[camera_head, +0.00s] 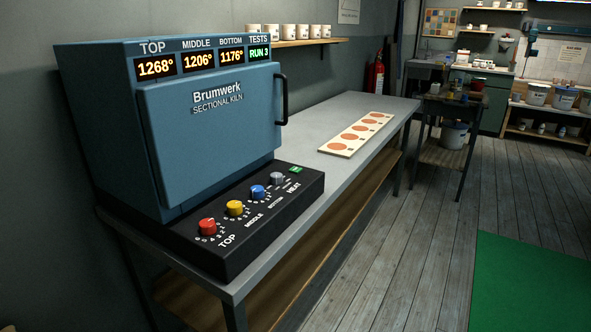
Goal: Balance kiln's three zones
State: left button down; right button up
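The blue Brumwerk sectional kiln (212,130) stands on a grey bench with its door shut. Its displays read TOP 1268° (156,67), MIDDLE 1206° (199,61), BOTTOM 1176° (231,56) and TESTS RUN 3 (259,53). The black control panel (235,245) in front carries a red TOP knob (207,227), a yellow MIDDLE knob (235,208), a blue BOTTOM knob (258,192) and a grey knob (277,179) near the word HEAT. A small green button or light (296,169) sits at the panel's far end. The exact knob settings are too small to read. Neither gripper is in view.
A pale board (336,148) with several orange discs lies on the bench (304,118) beyond the kiln. White cups (288,31) stand on a wall shelf. A fire extinguisher (376,76) hangs behind. Wooden floor (420,240) and a green mat (530,285) are clear at right.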

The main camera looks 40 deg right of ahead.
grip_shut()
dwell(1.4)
